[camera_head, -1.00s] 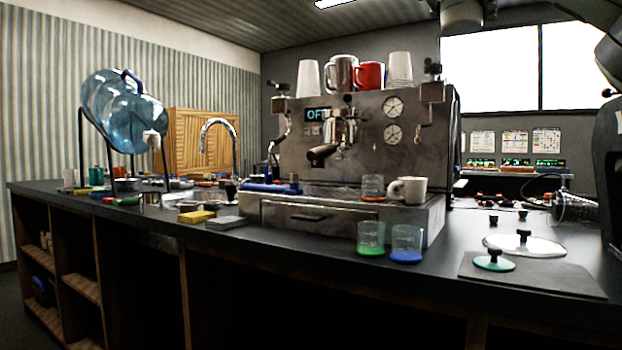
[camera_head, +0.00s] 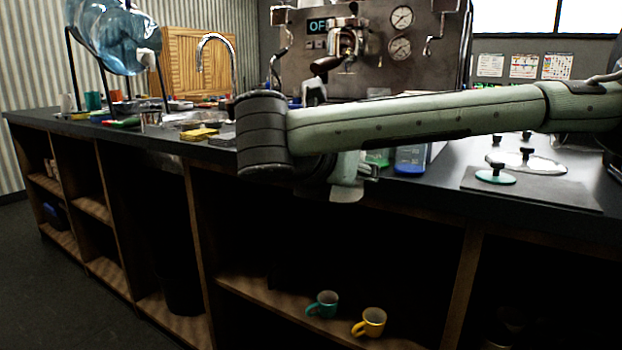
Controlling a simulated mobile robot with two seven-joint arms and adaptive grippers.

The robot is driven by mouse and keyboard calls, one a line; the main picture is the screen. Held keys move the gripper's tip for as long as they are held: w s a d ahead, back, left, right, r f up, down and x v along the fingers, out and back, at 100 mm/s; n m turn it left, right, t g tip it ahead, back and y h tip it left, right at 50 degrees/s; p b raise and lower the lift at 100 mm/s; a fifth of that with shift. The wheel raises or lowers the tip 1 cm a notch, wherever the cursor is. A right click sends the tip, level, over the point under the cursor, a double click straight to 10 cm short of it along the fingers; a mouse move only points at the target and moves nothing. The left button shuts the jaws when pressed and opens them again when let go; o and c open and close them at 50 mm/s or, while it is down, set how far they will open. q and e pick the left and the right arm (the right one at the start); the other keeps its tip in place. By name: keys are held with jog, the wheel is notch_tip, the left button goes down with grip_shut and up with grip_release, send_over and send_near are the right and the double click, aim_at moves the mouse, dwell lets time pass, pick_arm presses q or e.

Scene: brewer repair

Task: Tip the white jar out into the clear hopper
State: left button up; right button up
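I cannot make out a white jar or a clear hopper in this view. My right arm (camera_head: 415,120) reaches in from the right across the front of the counter. Its dark rounded joint (camera_head: 263,133) is at the left end. Pale and dark parts of the arm's far end (camera_head: 347,185) show below and behind the forearm, near the counter's front edge. The fingers are mostly hidden, so I cannot tell whether they are open or hold anything. My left gripper is out of view.
The espresso machine (camera_head: 375,70) stands behind my arm. A blue-bottomed cup (camera_head: 410,160) and a green-bottomed cup (camera_head: 378,157) are partly hidden by it. Two knobbed lids, one pale (camera_head: 540,163) and one green (camera_head: 495,178), lie at right.

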jog(key=s+f+n+t+y, duration=0.1)
jog(key=s+f+n+y, duration=0.1)
jog(key=s+f, duration=0.8)
notch_tip(320, 180, down, 3)
jog(key=shift+s+d+f, duration=0.15)
jog(key=shift+s+d, duration=0.2)
jog(key=shift+d, duration=0.05)
